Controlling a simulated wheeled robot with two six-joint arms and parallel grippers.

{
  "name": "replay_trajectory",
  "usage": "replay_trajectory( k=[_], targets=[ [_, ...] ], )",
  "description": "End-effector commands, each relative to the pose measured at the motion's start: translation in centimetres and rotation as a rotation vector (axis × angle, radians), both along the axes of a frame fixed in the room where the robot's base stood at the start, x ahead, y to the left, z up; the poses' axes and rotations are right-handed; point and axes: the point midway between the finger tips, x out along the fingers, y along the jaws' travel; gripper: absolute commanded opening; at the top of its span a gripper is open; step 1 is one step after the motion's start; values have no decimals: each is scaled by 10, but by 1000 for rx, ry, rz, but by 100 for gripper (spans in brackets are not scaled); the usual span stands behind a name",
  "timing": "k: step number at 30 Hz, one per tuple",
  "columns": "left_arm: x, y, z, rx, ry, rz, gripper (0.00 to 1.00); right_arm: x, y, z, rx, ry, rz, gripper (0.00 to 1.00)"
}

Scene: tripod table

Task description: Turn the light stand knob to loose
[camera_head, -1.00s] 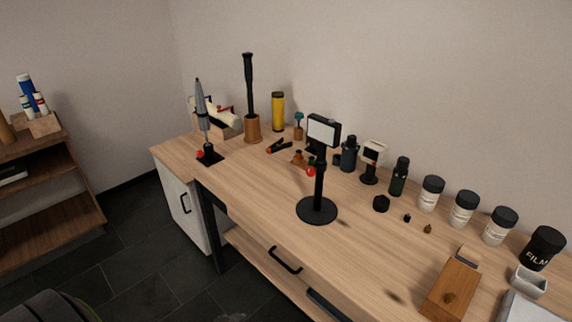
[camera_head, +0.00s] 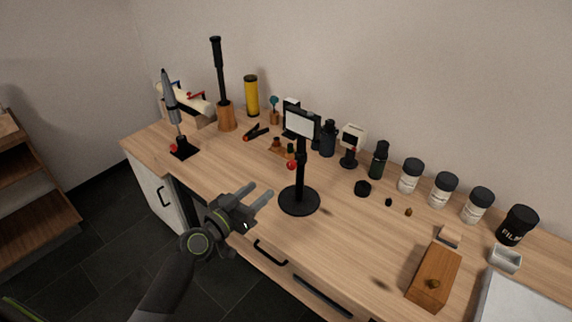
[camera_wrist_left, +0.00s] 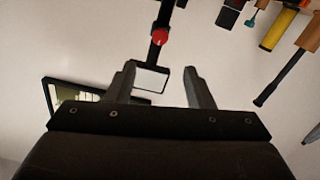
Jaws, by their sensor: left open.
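The light stand (camera_head: 300,178) stands upright on the wooden table, with a round black base, a black post and a white light panel (camera_head: 302,124) on top. Its red knob (camera_head: 291,165) sits on the left side of the post; in the left wrist view the red knob (camera_wrist_left: 160,37) shows beyond the fingers. My left gripper (camera_head: 262,194) is open and empty, in front and to the left of the stand, apart from it. The left wrist view looks upside down, with the light panel (camera_wrist_left: 150,78) between the open fingers (camera_wrist_left: 160,84). My right gripper is not in view.
A grey cone-shaped tool on a stand (camera_head: 174,115), with another red knob, stands at the table's left. Several jars line the back right, with a wooden box (camera_head: 434,275) in front. The table left and right of the light stand's base is mostly clear.

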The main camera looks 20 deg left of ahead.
Motion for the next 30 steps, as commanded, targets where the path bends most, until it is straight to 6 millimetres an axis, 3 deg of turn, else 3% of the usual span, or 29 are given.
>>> replay_trajectory(
  k=[3, 15, 22, 30],
  targets=[
    [25, -9, 3, -3, 0, -1, 48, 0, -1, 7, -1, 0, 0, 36],
    [92, -34, 1, -3, 2, -1, 48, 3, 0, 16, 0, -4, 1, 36],
    [114, -41, 0, -1, 1, 0, 48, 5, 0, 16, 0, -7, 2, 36],
    [118, -43, -1, 0, 2, 0, 48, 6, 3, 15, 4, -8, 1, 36]
  ],
)
